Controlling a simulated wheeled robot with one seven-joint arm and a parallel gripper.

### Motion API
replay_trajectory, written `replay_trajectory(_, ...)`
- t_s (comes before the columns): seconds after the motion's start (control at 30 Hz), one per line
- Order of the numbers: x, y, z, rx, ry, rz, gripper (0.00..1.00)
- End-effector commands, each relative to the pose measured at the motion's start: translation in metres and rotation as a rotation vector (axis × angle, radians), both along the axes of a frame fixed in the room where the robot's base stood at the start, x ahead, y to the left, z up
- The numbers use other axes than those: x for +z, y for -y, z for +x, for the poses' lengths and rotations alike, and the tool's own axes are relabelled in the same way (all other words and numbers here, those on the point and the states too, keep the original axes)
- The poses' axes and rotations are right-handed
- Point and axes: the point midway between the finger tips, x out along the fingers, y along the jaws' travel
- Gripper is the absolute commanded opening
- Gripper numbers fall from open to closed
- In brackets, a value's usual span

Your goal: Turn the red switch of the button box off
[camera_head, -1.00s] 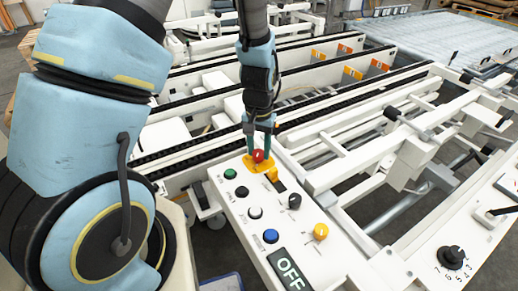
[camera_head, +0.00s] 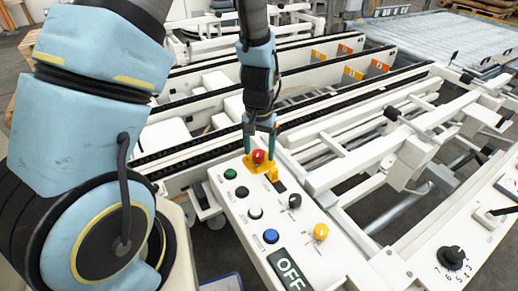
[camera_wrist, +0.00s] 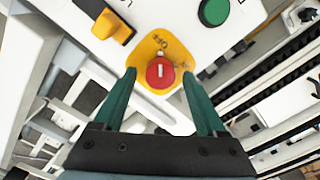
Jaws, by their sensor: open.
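The red switch (camera_head: 258,156) sits on a yellow plate (camera_wrist: 166,44) at the far end of the white button box (camera_head: 262,197). In the wrist view the red switch (camera_wrist: 160,72) is a round knob with a short white mark, near upright in the picture. The plate reads OFF above it. My gripper (camera_head: 260,147) points down just above the switch. In the wrist view its green fingers (camera_wrist: 159,76) are open, one on each side of the knob, with gaps. Nothing is held.
The box also carries a yellow switch (camera_head: 271,174), a green button (camera_head: 230,174), a black knob (camera_head: 295,201), a blue button (camera_head: 271,236), a yellow knob (camera_head: 320,231) and a large OFF label (camera_head: 290,268). White conveyor rails (camera_head: 345,150) run close beside and behind it.

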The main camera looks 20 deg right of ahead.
Motion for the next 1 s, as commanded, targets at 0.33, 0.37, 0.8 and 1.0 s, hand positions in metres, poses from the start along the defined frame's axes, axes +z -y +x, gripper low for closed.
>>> replay_trajectory(0.33, 0.039, 0.001, 0.001, -0.001, 0.005, -0.005, 0.74)
replay_trajectory(0.37, 0.045, 0.001, 0.001, -0.001, 0.004, -0.005, 0.74)
replay_trajectory(0.8, 0.105, 0.0, 0.0, 0.0, 0.002, -0.001, 0.74)
replay_trajectory(1.0, 0.108, 0.0, 0.0, 0.0, 0.001, -0.001, 0.74)
